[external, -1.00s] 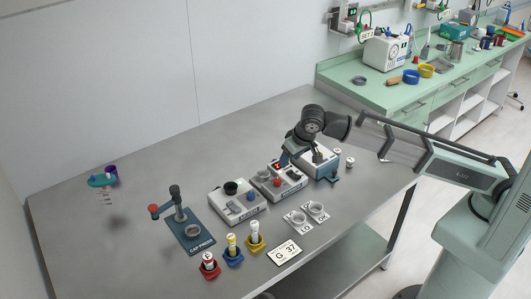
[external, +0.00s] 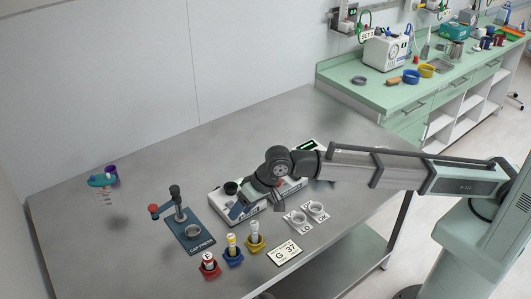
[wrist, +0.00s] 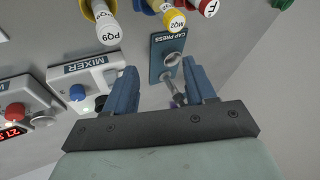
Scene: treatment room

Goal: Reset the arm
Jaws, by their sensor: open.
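Beyond the fingertips is the dark blue cap press (wrist: 158,63), also seen left of my gripper in the external view (external: 187,239). Whether the fingers touch the mixer cannot be told.
Vials stand in red (external: 208,270), blue (external: 233,258) and yellow (external: 255,245) holders at the front. Two grey rings (external: 307,214) and a "G 37" card (external: 284,253) lie to the right. My arm hides much of the device behind it. The table's left side is mostly clear.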

